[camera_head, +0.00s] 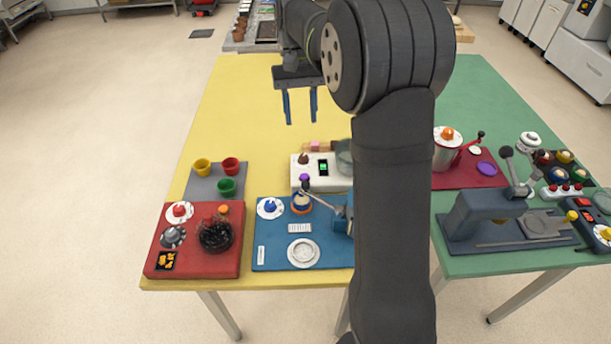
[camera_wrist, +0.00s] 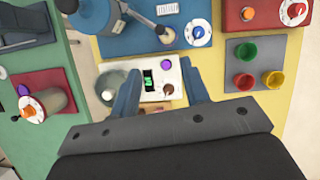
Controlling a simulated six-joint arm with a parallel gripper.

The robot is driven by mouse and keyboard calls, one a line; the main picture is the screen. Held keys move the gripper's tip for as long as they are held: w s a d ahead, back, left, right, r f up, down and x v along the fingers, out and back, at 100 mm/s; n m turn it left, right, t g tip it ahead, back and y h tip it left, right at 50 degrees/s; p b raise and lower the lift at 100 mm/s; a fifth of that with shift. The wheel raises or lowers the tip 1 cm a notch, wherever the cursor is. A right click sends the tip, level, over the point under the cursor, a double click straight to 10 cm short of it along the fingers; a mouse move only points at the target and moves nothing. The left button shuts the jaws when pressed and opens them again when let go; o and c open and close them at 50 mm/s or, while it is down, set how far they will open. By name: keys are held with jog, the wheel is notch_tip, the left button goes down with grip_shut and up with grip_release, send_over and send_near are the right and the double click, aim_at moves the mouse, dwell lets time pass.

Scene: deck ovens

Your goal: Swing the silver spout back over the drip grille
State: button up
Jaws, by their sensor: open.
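A silver spout-like arm (camera_head: 323,200) reaches left from a blue body (camera_head: 343,217) on the blue mat, its end near an orange-and-blue round part (camera_head: 301,204). It also shows in the wrist view (camera_wrist: 144,20). A small white slotted rectangle (camera_head: 299,228), possibly the drip grille, lies on the mat in front of the spout's end, which is not over it. My arm hides part of the blue body. My gripper (camera_head: 300,106) is open and empty, its blue fingers pointing down above the yellow table, behind the blue station. The wrist view shows empty space between the fingers (camera_wrist: 160,76).
A white device with a green display (camera_head: 323,168) stands behind the blue mat. A red station (camera_head: 194,255) and several cups on a grey mat (camera_head: 203,188) are left. A grey machine (camera_head: 484,214) stands on the green table. The yellow table's back left is clear.

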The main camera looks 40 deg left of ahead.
aim_at(305, 183)
jog(key=x, duration=1.6)
jog(key=shift+f, duration=0.2)
jog(key=shift+c, duration=0.4)
grip_shut()
